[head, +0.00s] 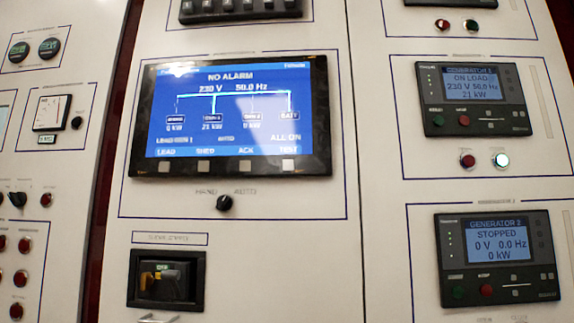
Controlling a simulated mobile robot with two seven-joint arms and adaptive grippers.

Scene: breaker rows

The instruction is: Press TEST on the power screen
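The power screen (230,110) is a blue display in a black bezel, left of centre in the head view. It reads NO ALARM, 230 V and 50.0 Hz, with ALL ON at its lower right. Along its bottom edge are the labels LEAD, SHED, ACK and TEST. Below them on the bezel is a row of pale square keys. The TEST key (289,164) is the rightmost, under the TEST label, and nothing covers it. Neither of my grippers is in view.
A HAND/AUTO knob (225,203) is below the screen, with a black-framed yellow switch (165,279) lower down. To the right are the Generator 1 controller (473,97), reading ON LOAD, and the Generator 2 controller (497,255), reading STOPPED. Red lamps (20,279) are at the left.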

